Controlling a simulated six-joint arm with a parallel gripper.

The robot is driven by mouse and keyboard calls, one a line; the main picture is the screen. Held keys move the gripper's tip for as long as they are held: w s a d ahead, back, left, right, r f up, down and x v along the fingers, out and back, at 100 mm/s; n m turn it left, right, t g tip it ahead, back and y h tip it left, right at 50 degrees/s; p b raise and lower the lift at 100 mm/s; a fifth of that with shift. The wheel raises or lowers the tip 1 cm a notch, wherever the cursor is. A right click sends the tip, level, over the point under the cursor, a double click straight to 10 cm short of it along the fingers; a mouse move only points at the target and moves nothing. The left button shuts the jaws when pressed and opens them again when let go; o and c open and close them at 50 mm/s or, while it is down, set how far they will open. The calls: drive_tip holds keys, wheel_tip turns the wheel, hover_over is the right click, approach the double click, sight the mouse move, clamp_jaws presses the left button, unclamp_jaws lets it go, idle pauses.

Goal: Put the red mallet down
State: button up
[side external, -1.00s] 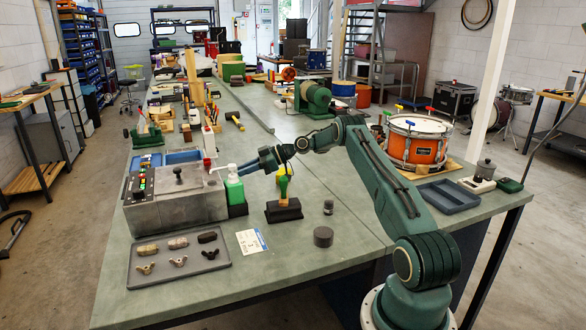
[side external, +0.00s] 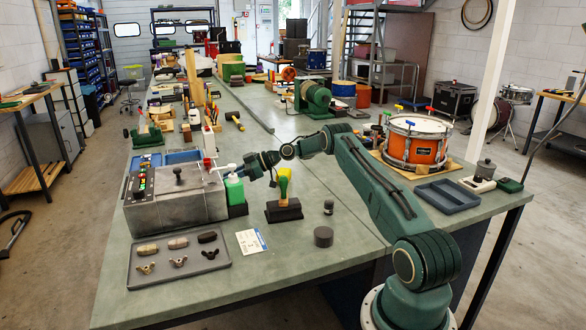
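The grey machine box (side external: 178,208) with buttons stands left of my gripper. A black block with a green and yellow-handled tool (side external: 284,190) stands just to the right. A grey parts tray (side external: 180,258) lies in front. A blue-grey tray (side external: 447,196) is empty.

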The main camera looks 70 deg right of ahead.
drive_tip(key=shift+c, duration=0.2)
clamp_jaws()
drive_tip(key=shift+r, duration=0.1)
wheel_tip(320, 180, up, 20)
idle(0.9)
idle(0.5)
